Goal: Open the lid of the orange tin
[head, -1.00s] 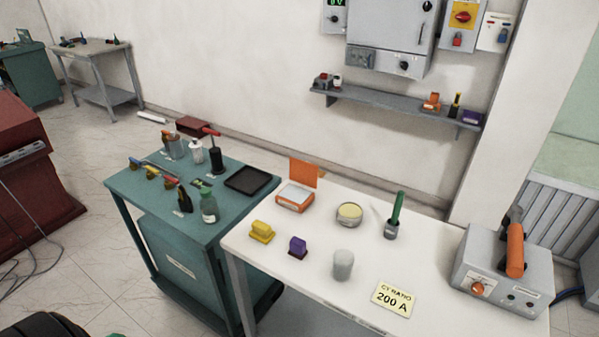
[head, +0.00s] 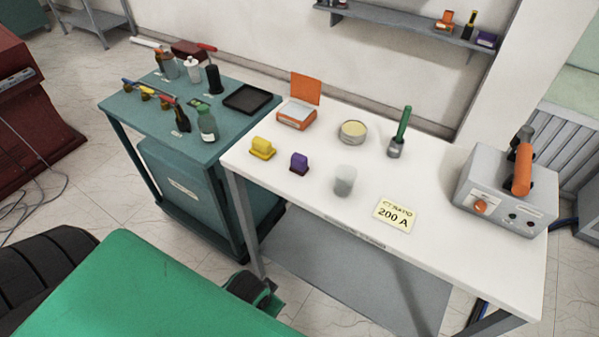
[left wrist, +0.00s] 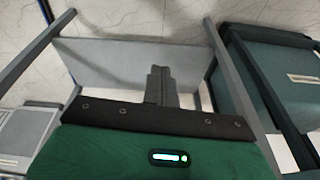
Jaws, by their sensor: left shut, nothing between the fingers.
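The orange tin (head: 295,118) stands on the white table, near its back left edge, with a pale label on its front. Its orange lid (head: 305,88) stands up at the back of the tin, raised and open. My left gripper (left wrist: 160,77) shows in the left wrist view with its dark fingers together and nothing between them. It is over the lower shelf and floor in that view, away from the tin, which is not seen there. My right gripper is not in view.
The white table (head: 440,238) also holds a round tin (head: 352,131), yellow block (head: 262,147), purple block (head: 299,162), grey cylinder (head: 345,181), green-handled brush (head: 399,135) and grey instrument box (head: 500,195). A teal cart (head: 126,106) with bottles and a black tray adjoins it.

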